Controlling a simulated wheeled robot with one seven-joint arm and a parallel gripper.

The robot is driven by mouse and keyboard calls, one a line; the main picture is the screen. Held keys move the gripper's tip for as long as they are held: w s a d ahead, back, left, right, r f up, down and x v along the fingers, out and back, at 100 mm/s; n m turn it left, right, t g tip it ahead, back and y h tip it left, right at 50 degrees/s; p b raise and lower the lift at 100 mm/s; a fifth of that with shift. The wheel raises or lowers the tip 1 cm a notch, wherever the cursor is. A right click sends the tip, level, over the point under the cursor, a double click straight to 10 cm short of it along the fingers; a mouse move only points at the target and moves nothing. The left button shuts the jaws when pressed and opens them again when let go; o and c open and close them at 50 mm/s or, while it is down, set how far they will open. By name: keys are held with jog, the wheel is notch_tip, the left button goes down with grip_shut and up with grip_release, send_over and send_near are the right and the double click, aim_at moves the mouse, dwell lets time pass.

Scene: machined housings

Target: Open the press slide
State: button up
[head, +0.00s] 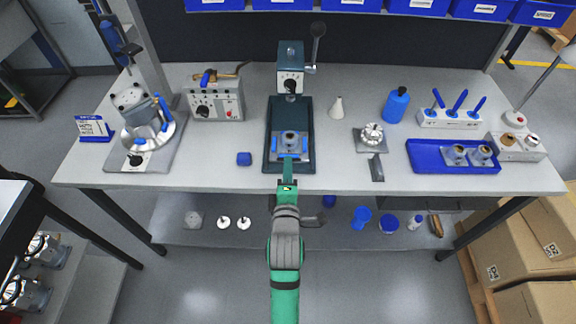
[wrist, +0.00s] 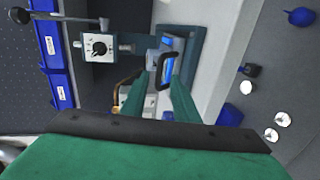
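The press (head: 291,85) stands at the back middle of the bench, with a dark teal bed (head: 277,120) running forward from it. The slide (head: 303,154), a grey plate with blue parts, is at the bed's front end and carries a grey housing (head: 291,138). In the wrist view, a black loop handle (wrist: 158,71) is at the slide's near end. My gripper (head: 288,174) is at the front of the slide. In the wrist view, its two green fingers (wrist: 160,88) are apart, with the handle at their tips between them. Contact with the handle cannot be told.
The press lever (head: 315,45) stands up at the right of its head. A grey fixture (head: 371,138) and a blue tray (head: 425,158) with housings are to the right. A control box (head: 214,101) stands left.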

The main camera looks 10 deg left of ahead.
jog(key=v, duration=0.8)
jog(key=shift+s, duration=0.35)
jog(key=s+d+f+m, duration=0.1)
jog(key=s+f+m, duration=0.1)
jog(key=s+m, duration=0.4)
jog(key=s+d+f+m+h, duration=0.1)
jog(key=s+m, duration=0.5)
jog(key=s, duration=0.7)
jog(key=s+d+f+m, duration=0.2)
jog(key=s+f+m, duration=0.3)
jog(key=s, duration=0.4)
jog(key=shift+s+d+f+m, duration=0.15)
jog(key=shift+s+d+m, duration=0.15)
jog(key=shift+m, duration=0.6)
